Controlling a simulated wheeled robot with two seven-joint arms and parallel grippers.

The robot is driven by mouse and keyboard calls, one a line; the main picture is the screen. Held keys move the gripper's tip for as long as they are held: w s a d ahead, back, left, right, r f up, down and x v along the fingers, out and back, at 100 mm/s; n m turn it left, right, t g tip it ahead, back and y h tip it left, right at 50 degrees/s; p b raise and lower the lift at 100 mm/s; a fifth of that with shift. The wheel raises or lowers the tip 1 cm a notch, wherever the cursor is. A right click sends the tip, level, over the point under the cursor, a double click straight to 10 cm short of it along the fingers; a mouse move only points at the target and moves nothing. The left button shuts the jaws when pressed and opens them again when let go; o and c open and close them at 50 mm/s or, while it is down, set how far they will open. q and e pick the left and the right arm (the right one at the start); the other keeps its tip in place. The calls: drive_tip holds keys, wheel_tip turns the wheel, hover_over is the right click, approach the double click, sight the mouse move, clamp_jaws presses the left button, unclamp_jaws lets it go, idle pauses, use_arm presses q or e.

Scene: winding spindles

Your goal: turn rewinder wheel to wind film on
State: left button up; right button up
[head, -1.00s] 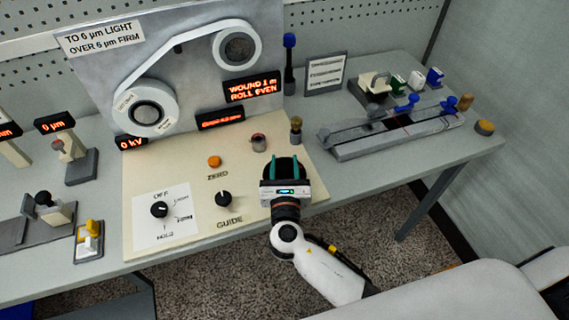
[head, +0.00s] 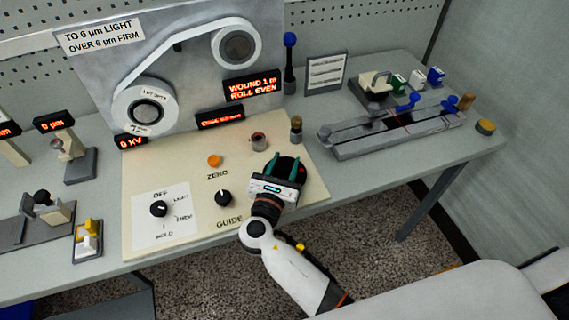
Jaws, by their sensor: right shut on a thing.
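The black rewinder wheel (head: 289,160) lies near the front right of the cream panel, largely hidden by my right gripper (head: 286,166). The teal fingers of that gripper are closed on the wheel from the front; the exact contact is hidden. White film runs from the left roll (head: 128,100), up over a small pin, to the upper right roll (head: 257,45) on the grey upright plate. A red display (head: 251,87) reads "WOUND 1 m ROLL EVEN". My left gripper is not in view.
The cream panel (head: 190,160) carries an orange ZERO button (head: 214,161), a black GUIDE knob (head: 223,198) and an OFF/HOLD selector knob (head: 159,209). A wooden-topped post (head: 296,128) and a small cup-like knob (head: 258,142) stand behind the wheel. A long grey fixture (head: 390,132) lies to the right.

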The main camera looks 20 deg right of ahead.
drive_tip(key=o, duration=1)
drive_tip(key=shift+c, duration=0.2)
drive_tip(key=b+v, duration=0.2)
drive_tip(key=v, duration=0.8)
drive_tip(key=shift+s+a, duration=0.25)
drive_tip(key=shift+s, duration=0.05)
drive_tip(key=shift+s+a, duration=0.3)
drive_tip(key=shift+s, duration=0.2)
